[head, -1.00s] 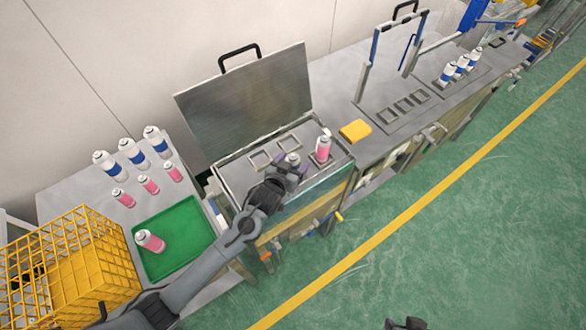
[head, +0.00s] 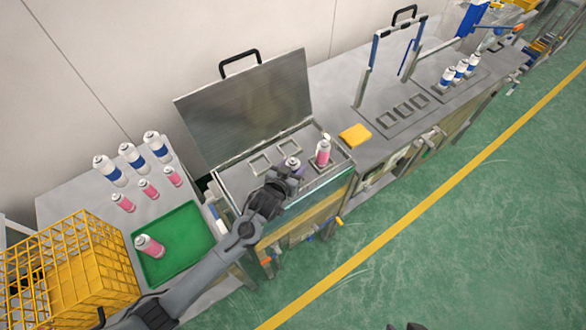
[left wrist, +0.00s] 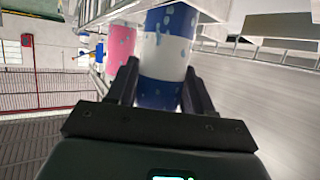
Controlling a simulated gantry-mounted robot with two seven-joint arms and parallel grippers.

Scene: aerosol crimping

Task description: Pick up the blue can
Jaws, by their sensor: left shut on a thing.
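The blue can (left wrist: 163,60), white with blue bands and droplets on it, stands between the fingers of my left gripper (left wrist: 158,90) in the left wrist view. In the head view my left gripper (head: 284,180) is shut on this can (head: 292,163) at the open metal bath, and hides most of it. Beside it to the right stands a pink can (head: 323,152) in the bath's holder. It also shows in the left wrist view (left wrist: 121,46), left of the blue can. A dark tip of my right gripper (head: 408,326) shows at the bottom edge.
The bath's raised lid (head: 245,110) stands behind the gripper. A yellow block (head: 355,134) lies to the right. At left are several blue-and-white and pink cans, a green tray (head: 195,250) with one pink can (head: 150,246), and a yellow wire basket (head: 70,275).

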